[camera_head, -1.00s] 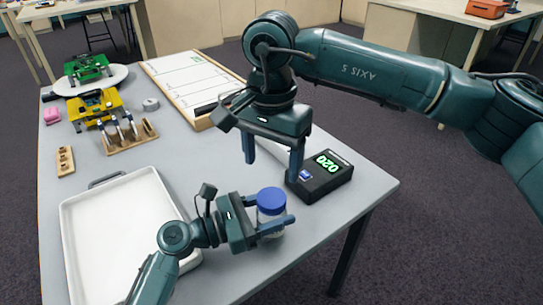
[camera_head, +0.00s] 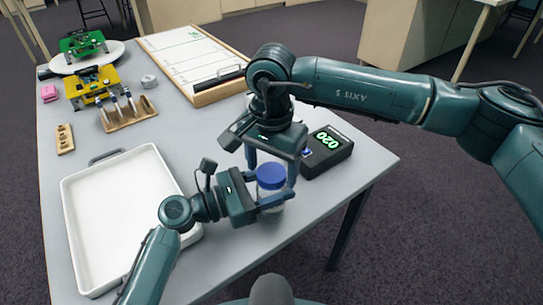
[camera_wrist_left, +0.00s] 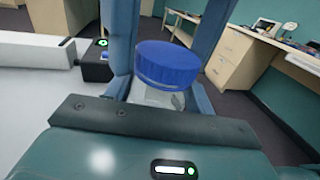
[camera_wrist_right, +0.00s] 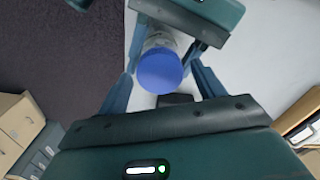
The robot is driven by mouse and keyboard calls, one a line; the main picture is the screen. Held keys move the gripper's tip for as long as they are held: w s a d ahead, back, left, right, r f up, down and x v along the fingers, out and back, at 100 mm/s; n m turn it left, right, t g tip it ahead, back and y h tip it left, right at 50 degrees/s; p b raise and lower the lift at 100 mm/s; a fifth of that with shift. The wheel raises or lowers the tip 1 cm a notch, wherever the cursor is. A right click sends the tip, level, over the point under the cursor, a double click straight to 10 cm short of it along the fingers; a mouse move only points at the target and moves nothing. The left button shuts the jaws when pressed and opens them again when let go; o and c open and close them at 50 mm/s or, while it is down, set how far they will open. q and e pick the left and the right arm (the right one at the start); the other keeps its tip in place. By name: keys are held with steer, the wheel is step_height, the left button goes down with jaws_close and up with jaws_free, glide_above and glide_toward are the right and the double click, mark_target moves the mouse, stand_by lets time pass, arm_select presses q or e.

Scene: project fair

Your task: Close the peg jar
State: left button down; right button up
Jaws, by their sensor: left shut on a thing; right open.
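The peg jar is a clear jar (camera_head: 268,192) with a blue lid (camera_head: 270,175) on its top, near the table's front right edge. My left gripper (camera_head: 274,202) is shut around the jar's body from the left. In the left wrist view the lid (camera_wrist_left: 168,66) sits above the clear body (camera_wrist_left: 158,97) between the fingers. My right gripper (camera_head: 271,171) is open and points down, one finger on each side of the lid. In the right wrist view the lid (camera_wrist_right: 160,71) lies between the spread fingers, apparently apart from them. I cannot tell how tightly the lid sits.
A black device with a green display (camera_head: 328,150) stands close right of my right gripper. A white tray (camera_head: 75,225) lies left of my left arm. A wooden rack (camera_head: 130,118), yellow (camera_head: 92,84) and green (camera_head: 82,43) models and a whiteboard (camera_head: 190,60) are farther back.

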steer(key=shift+c, duration=0.6)
steer(key=c, duration=0.9)
steer(key=m, duration=1.8)
steer(key=o, duration=1.2)
steer(key=shift+c, duration=0.2)
steer(key=shift+r, duration=0.1)
